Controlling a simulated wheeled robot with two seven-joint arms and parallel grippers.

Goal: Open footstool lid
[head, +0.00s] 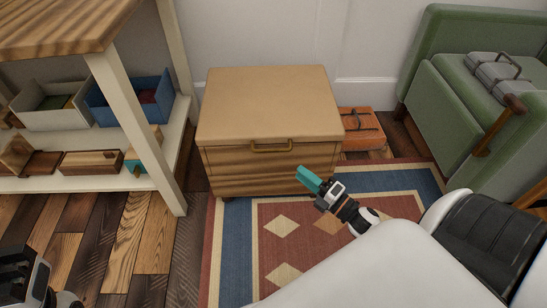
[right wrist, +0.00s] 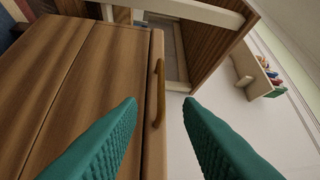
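The footstool (head: 225,172) stands against the wall in the head view, with a striped wooden body and a flat tan lid (head: 270,100). The lid is down. A brass-coloured handle (head: 271,147) is on its front edge. My right gripper (head: 308,180) is in front of the footstool, below and right of the handle. In the right wrist view its teal fingers are wide apart and empty, and the handle (right wrist: 157,92) appears beyond the gap between them. My left gripper (head: 25,275) is partly in view at the lower left; its fingers are not clear.
A shelf unit (head: 140,120) with bins and wooden boxes stands left of the footstool. An orange case (head: 362,130) lies to its right. A green armchair (head: 450,110) holding a grey case (head: 500,75) is at the right. A patterned rug (head: 275,225) lies in front.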

